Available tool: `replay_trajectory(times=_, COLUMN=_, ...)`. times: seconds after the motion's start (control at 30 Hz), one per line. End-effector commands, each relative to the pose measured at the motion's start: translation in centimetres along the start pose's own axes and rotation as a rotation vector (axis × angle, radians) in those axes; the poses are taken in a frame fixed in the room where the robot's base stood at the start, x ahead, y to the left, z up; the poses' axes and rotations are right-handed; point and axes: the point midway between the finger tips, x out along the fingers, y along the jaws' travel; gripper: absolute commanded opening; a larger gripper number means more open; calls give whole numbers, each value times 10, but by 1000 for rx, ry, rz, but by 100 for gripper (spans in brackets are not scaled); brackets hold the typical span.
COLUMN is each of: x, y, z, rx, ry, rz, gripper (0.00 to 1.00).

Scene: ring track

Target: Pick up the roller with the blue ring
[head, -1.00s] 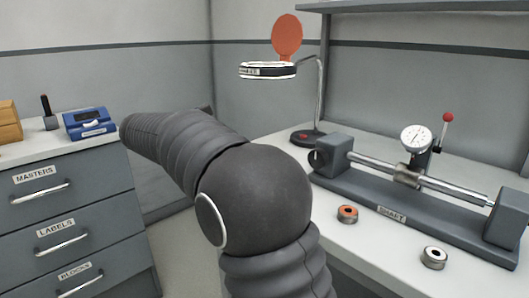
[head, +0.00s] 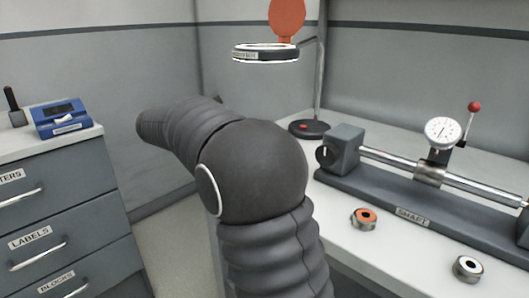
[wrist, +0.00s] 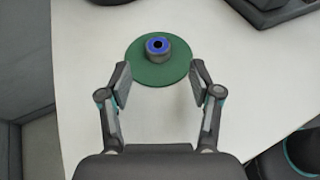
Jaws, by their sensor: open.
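The roller with the blue ring (wrist: 157,48) stands upright on a round green mat (wrist: 146,75) in the wrist view. It is a short metal cylinder with a blue ring around a dark centre hole. My gripper (wrist: 159,75) is open and empty, its two fingers spread over the green mat's sides. The roller shows beyond the fingertips, centred between them. In the head view my arm covers that part of the bench, and the blue-ringed roller, the mat and my gripper are hidden.
An orange-ringed roller (head: 364,219) and a white-ringed roller (head: 467,269) stand on the bench before the shaft fixture (head: 410,207) with its dial gauge (head: 442,131). A ring lamp (head: 265,53) stands behind. A drawer cabinet (head: 60,205) with a blue device (head: 66,117) is at left.

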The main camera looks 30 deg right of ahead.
Motion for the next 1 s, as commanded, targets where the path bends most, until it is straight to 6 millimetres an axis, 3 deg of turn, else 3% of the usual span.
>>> replay_trajectory(times=0.27, x=13, y=0, z=0, rx=-1, ry=0, rz=1, gripper=64)
replay_trajectory(times=0.6, x=54, y=1, z=4, rx=-3, ry=0, rz=3, gripper=64)
replay_trajectory(times=0.83, x=56, y=2, z=4, rx=-3, ry=1, rz=5, gripper=64)
replay_trajectory(times=0.87, x=56, y=2, z=4, rx=-3, ry=1, rz=5, gripper=59)
replay_trajectory(times=1.0, x=56, y=1, z=4, rx=-3, ry=1, rz=5, gripper=24)
